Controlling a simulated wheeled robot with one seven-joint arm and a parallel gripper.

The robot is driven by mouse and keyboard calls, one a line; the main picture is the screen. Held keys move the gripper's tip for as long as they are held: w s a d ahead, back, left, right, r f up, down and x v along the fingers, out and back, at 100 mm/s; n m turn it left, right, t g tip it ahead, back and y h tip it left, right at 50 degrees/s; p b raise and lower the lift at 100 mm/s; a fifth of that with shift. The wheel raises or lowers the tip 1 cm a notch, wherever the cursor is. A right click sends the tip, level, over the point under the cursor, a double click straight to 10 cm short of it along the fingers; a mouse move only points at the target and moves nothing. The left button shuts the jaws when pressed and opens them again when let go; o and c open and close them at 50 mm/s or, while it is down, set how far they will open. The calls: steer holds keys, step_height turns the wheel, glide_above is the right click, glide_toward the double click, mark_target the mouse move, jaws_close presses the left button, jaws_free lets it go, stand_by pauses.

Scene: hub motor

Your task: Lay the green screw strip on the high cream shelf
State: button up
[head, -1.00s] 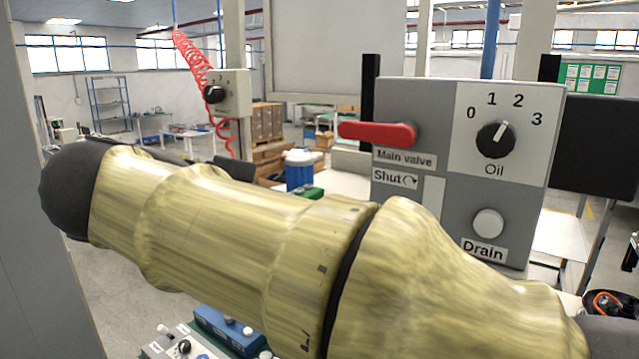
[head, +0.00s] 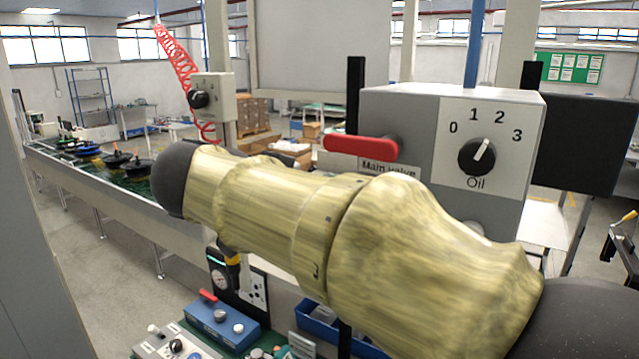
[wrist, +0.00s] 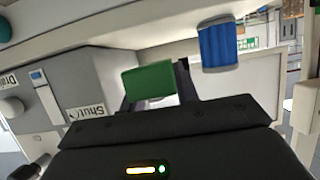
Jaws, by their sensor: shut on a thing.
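The green screw strip (wrist: 149,83) shows in the wrist view as a plain green block. My gripper (wrist: 158,86) is shut on it, with dark fingers at its two sides. The wrist picture is upside down. A long cream surface (wrist: 115,42) runs across the top of that view, and it looks like the cream shelf. The strip appears apart from it, but the gap is hard to judge. In the head view my yellow-sleeved arm hides my gripper, the strip and most of what lies behind.
A grey valve box (head: 410,125) with a red handle (head: 361,147) and an oil dial (head: 477,156) stands close behind my arm. A blue container (wrist: 217,46) stands on the cream surface near the strip. A blue control box (head: 222,322) is lower down. A conveyor (head: 110,208) runs at left.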

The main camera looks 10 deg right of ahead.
steer(key=w+d+p, duration=0.2)
steer(key=w+d, duration=0.2)
steer(key=shift+w+d+r, duration=0.1)
steer(key=shift+w+d, duration=0.25)
steer(key=shift+d, duration=0.05)
steer(key=shift+w+d, duration=0.1)
steer(key=shift+w, duration=0.1)
steer(key=shift+s, duration=0.1)
steer(key=shift+d, duration=0.1)
steer(key=f, duration=0.1)
steer(key=p, duration=0.1)
steer(key=w+f, duration=0.1)
steer(key=shift+d+f, duration=0.3)
steer(key=shift+d, duration=0.1)
steer(key=shift+a+f, duration=0.1)
steer(key=shift+f, duration=0.45)
steer(key=shift+f, duration=0.15)
steer(key=o, duration=1)
